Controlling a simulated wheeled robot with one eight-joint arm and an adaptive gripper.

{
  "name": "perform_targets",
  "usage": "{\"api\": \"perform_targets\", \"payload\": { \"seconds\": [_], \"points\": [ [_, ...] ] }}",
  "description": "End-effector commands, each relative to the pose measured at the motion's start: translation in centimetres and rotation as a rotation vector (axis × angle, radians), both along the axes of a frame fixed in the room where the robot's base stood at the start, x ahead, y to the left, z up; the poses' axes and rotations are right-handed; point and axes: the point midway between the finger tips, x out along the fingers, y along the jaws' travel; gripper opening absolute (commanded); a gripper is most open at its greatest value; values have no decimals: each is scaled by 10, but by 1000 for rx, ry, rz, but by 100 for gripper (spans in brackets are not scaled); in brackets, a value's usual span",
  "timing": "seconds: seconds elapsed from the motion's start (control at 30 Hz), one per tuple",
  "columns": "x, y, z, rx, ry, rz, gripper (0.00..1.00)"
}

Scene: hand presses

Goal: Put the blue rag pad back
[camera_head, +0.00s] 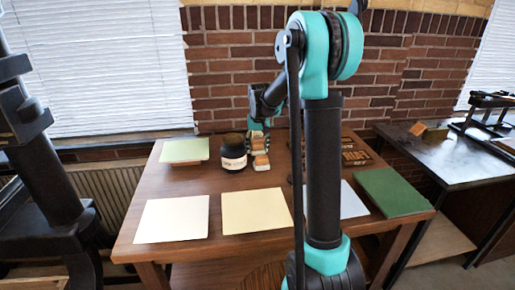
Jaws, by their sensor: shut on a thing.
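My gripper (259,136) is small in the picture, over the back middle of the wooden table, just right of a dark jar. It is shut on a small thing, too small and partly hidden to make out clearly. Small orange-brown and pale blocks (261,162) are in a row right below and in front of it. I cannot tell whether they touch the gripper. I cannot pick out a blue rag pad for sure; the thing in the jaws may be it.
The dark jar (232,152) with a pale label stands close to the gripper. White (172,218) and cream (256,211) sheets lie at the wooden table's (130,222) front. A green board (392,193) lies at right, a pale green pad (185,149) at back left. A dark press (45,165) stands left.

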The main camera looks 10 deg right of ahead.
Motion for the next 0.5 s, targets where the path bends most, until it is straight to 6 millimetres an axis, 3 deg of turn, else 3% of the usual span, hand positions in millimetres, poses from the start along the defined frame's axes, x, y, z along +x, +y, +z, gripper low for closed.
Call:
{"api": "perform_targets", "payload": {
  "seconds": [0.37,0.4,0.5],
  "points": [
    [0,0,-5,0,0,0,28],
    [0,0,-5,0,0,0,60],
    [0,0,-5,0,0,0,72]
  ]
}}
